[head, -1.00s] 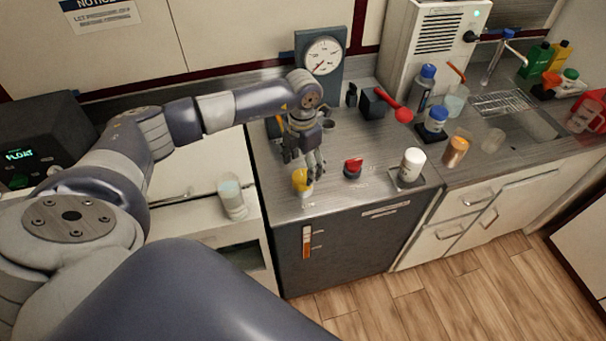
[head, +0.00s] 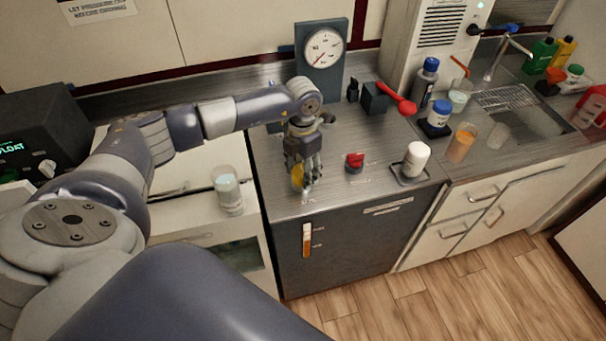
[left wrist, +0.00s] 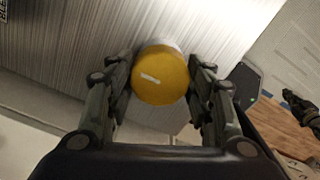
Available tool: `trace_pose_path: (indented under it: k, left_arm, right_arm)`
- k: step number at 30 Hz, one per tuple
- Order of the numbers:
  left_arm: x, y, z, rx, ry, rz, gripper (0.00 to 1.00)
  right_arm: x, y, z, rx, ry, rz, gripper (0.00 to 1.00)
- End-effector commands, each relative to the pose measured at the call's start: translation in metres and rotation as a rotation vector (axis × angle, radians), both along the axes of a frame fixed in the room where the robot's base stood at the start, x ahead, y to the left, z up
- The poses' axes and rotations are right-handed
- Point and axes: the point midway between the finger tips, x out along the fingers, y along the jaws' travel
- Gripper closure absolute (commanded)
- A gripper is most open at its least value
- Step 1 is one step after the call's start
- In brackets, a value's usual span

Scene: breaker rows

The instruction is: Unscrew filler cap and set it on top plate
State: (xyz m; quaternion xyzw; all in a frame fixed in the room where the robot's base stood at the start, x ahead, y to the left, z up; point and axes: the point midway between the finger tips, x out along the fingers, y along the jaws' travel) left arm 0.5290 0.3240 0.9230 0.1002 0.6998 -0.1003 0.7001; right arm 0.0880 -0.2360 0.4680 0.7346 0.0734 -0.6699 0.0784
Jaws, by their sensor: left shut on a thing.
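The yellow filler cap (head: 297,177) is near the front left of the metal top plate (head: 345,202). My left gripper (head: 303,179) points down over it and hides much of it. In the left wrist view the round yellow cap (left wrist: 160,78) with a white mark sits between the two fingers (left wrist: 160,92), which are shut on it. A pale neck shows behind the cap. I cannot tell whether the cap is still seated. A dark thing (left wrist: 300,106) at the right edge of the wrist view looks like my right gripper; its fingers are unclear.
A red knob (head: 355,161) stands right of the cap, then a white-capped jar (head: 415,160) in a tray. A gauge (head: 322,48) stands behind. A beaker (head: 228,190) is on the lower left counter. The plate's front middle is clear.

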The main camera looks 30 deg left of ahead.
Motion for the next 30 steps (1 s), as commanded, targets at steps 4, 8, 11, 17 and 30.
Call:
trace_pose_path:
  k: [4, 8, 11, 17, 30]
  left_arm:
    - [0.000, 0.000, 0.000, 0.000, 0.001, 0.081, 0.73]
    - [0.000, 0.000, 0.001, 0.000, 0.001, 0.249, 0.73]
    - [-0.001, -0.001, 0.001, -0.001, 0.002, 0.380, 0.73]
    - [-0.001, -0.001, 0.001, -0.001, 0.002, 0.643, 0.73]
    - [-0.001, 0.000, 0.002, 0.001, 0.003, 1.231, 0.73]
  right_arm:
    - [0.000, 0.000, 0.003, 0.000, 0.000, 0.000, 1.00]
    - [0.000, 0.000, 0.007, 0.000, 0.000, 0.000, 1.00]
    - [0.000, 0.000, 0.011, 0.000, 0.000, 0.000, 1.00]
    - [0.000, 0.000, 0.019, 0.000, 0.000, 0.000, 1.00]
    - [0.000, 0.000, 0.042, 0.000, 0.000, 0.000, 1.00]
